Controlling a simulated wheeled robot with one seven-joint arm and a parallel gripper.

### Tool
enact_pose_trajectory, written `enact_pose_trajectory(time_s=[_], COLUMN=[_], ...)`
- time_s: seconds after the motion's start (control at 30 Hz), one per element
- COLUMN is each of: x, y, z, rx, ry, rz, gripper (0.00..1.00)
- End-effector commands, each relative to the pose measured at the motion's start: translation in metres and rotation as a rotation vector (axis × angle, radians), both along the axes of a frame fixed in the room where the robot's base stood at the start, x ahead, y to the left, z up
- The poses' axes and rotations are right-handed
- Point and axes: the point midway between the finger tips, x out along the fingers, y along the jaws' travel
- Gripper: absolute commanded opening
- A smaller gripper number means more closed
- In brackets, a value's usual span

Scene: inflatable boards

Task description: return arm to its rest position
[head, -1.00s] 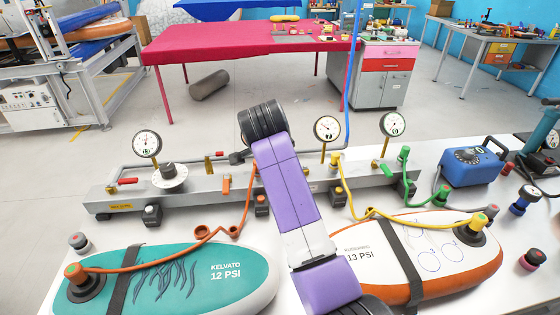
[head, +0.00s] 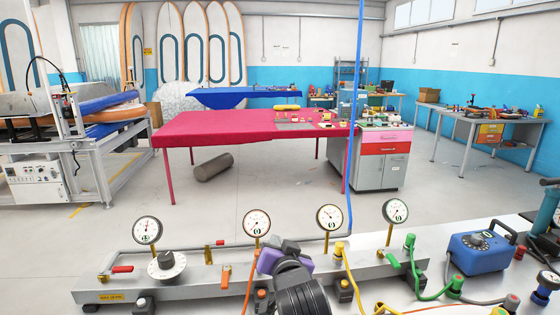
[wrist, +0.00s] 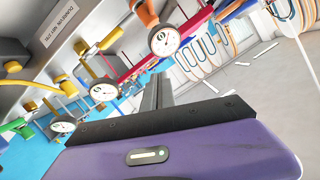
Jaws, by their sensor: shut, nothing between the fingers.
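My gripper (wrist: 158,92) shows in the wrist view as a purple body with a dark plate and dark fingers that are shut together with nothing between them. The wrist view is tilted, with gauges and the pink table beyond the fingers. In the head view my arm (head: 285,262) is folded low at the bottom centre, in front of the metal manifold bar (head: 200,277). The fingertips cannot be made out in the head view.
Several round gauges (head: 257,223) stand along the bar. A blue pump box (head: 480,252) sits at the right, with a green hose (head: 425,275) near it. A blue hose (head: 354,110) hangs vertically behind the bar. A pink table (head: 235,128) stands beyond open floor.

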Motion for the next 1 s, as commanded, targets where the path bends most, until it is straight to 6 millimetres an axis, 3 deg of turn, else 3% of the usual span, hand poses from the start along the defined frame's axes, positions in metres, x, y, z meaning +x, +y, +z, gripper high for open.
enact_pose_trajectory(time_s=[0.1, 0.5, 1.0], x=[-0.027, -0.127, -0.273], y=[-0.014, -0.064, -0.125], z=[-0.020, -0.064, -0.085], rx=[-0.041, -0.166, -0.295], ry=[-0.063, -0.235, -0.348], rz=[0.025, 0.054, 0.025], gripper=[0.00, 0.00, 0.00])
